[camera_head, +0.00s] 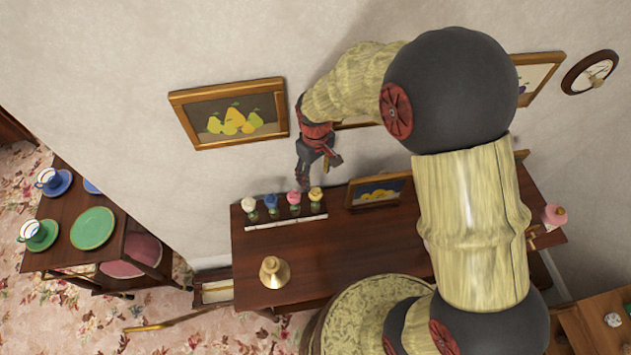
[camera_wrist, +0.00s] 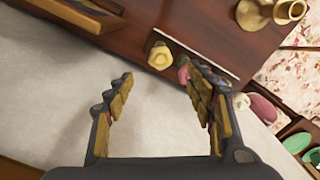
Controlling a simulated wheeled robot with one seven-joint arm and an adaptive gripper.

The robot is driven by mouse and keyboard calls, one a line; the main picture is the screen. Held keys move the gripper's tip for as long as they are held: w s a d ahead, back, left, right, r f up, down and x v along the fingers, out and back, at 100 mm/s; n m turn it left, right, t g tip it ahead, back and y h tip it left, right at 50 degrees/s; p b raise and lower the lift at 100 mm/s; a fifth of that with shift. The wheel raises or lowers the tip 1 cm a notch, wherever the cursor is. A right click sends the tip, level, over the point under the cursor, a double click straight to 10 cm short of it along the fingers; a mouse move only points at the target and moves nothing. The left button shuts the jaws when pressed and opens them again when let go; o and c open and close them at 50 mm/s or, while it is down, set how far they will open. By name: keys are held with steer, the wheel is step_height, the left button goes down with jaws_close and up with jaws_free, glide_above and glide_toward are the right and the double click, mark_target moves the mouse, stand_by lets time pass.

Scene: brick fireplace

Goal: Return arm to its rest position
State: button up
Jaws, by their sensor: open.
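My arm reaches up over the dark wooden table (camera_head: 340,248) and bends toward the wall. My gripper (camera_head: 318,170) hangs near the wall, above the row of small coloured flower ornaments. In the wrist view my gripper (camera_wrist: 165,90) is open, its two fingers spread with nothing between them. Past the fingertips is a yellow flower ornament (camera_wrist: 160,57), apart from them; a pink one is partly hidden by the right finger.
A pear picture (camera_head: 232,114) hangs left of my gripper. A small framed picture (camera_head: 380,191) stands on the table below my arm, and a brass bell-shaped object (camera_head: 273,272) stands nearer. A cart (camera_head: 60,220) with cups and plates is at left.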

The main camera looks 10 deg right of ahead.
steer(key=shift+r, duration=0.75)
steer(key=s+d+r+m+t+b, duration=0.2)
steer(key=s+d+r+m+b, duration=0.1)
steer(key=s+d+r+b, duration=0.2)
steer(key=s+d+r+m+t+b, duration=0.3)
steer(key=s+d+r+b, duration=0.2)
steer(key=s+r, duration=0.5)
steer(key=s, duration=0.4)
steer(key=shift+s+r+t+b, duration=0.15)
steer(key=shift+s+t+b, duration=0.15)
steer(key=shift+b, duration=0.1)
steer(key=shift+w, duration=0.1)
steer(key=shift+a, duration=0.15)
